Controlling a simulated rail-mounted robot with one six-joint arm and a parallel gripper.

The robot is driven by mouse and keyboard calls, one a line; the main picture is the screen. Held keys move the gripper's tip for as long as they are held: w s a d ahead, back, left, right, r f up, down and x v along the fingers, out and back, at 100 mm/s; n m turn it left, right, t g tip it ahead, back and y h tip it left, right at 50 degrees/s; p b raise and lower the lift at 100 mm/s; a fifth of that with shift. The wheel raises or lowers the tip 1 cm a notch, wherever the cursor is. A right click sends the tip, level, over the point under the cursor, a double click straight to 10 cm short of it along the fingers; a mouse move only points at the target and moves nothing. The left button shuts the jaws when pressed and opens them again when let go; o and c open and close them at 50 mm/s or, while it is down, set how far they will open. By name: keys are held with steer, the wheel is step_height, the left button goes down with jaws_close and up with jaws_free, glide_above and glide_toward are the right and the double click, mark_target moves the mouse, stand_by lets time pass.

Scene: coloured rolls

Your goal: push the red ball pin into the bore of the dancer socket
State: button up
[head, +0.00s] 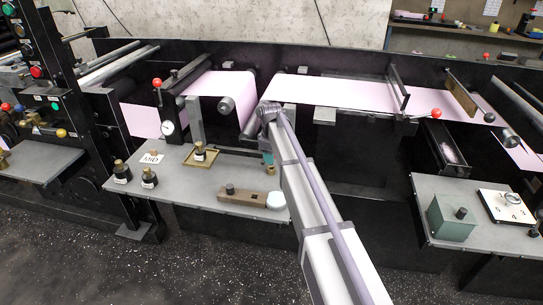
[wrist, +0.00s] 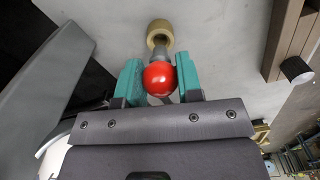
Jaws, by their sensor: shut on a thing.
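The red ball pin (wrist: 159,79) is between the teal jaws of my gripper (wrist: 160,82) in the wrist view. The jaws are shut on its ball, and its grey shank points away toward a tan, ring-shaped piece (wrist: 160,30), which looks like the dancer socket. The shank's far end overlaps the near edge of this piece in the picture; I cannot tell whether it has entered the bore. In the head view my gripper (head: 268,159) is over the right part of the middle grey table, and my arm hides the pin and socket there.
The grey table (head: 180,190) carries a brown block (head: 245,196), a white cylinder (head: 276,201), a small tray (head: 201,157) and black-and-brass knobs (head: 149,178). Pink web (head: 335,92) runs behind. Another table with a green box (head: 452,220) stands at right.

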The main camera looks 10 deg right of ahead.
steer(key=shift+f, duration=0.1)
steer(key=shift+f+b, duration=0.5)
steer(key=shift+b, duration=0.1)
steer(key=shift+f+b, duration=0.6)
steer(key=shift+f+b, duration=0.45)
stand_by(1.8)
steer(key=o, duration=1)
